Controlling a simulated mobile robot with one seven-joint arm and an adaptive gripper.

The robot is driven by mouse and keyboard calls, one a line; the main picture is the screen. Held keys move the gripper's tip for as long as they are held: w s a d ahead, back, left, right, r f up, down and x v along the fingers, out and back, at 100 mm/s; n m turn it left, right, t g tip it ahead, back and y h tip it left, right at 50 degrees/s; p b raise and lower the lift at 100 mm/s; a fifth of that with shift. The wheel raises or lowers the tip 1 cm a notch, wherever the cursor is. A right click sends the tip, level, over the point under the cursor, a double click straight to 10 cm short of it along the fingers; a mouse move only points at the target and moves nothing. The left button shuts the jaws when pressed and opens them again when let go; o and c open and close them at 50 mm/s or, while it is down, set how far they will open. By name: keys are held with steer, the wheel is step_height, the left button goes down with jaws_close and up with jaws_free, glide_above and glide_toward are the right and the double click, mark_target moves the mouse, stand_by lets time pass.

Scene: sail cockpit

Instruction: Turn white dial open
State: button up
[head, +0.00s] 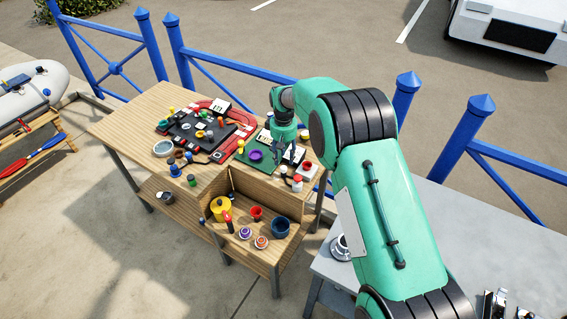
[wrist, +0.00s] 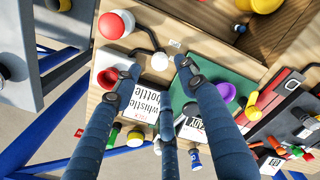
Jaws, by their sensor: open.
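No part is clearly marked as the white dial. In the wrist view, a small white knob (wrist: 159,61) sits at the end of a black curved lever. Near it are a white block with a red part (wrist: 108,65) and a white round base with a red cap (wrist: 117,22); the red-capped one also shows in the head view (head: 297,183). My gripper (wrist: 157,78) has its fingers spread around the white knob's side of the board, with nothing held. In the head view my gripper (head: 284,150) is over the green board. Contact with the knob cannot be told.
A green board (wrist: 213,88) with a purple cup (wrist: 222,90) lies beside my fingers. A "whistle bottle" card (wrist: 148,101) lies under them. Lower shelf holds a yellow pot (head: 220,208) and several cups. Blue railing (head: 230,62) runs behind; a grey table (head: 480,235) stands right.

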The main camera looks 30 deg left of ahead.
mark_target(284, 167)
step_height(284, 167, up, 6)
stand_by(0.4)
steer(key=shift+r, duration=0.1)
stand_by(0.4)
